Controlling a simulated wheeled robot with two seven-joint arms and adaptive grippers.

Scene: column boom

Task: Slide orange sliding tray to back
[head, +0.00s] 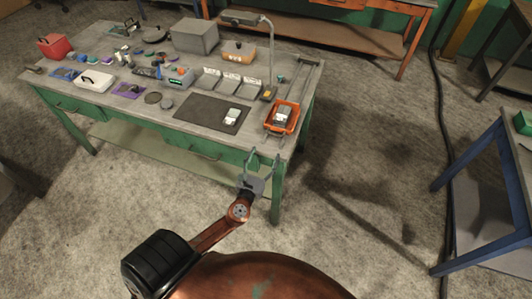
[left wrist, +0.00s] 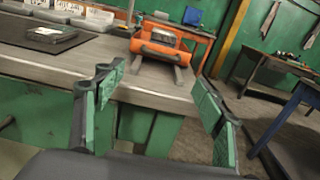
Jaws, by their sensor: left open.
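The orange sliding tray (head: 273,125) sits at the front right of the grey workbench (head: 212,142), on a pair of dark rails that run toward the back. A grey and white object (head: 283,114) lies in it. In the left wrist view the tray (left wrist: 147,49) is ahead, beyond the fingertips, with the rail ends pointing toward me. My left gripper (head: 262,154) is open and empty in front of the bench's front edge, apart from the tray. Its two green-padded fingers (left wrist: 157,80) are spread wide in the left wrist view. My right gripper is not in view.
A lamp post (head: 273,55) stands behind the tray. A dark mat (head: 200,112) with a small device (head: 232,116) lies left of it. Small bins (head: 230,80) and tools fill the bench further left. A blue table (head: 487,160) stands at the right across open floor.

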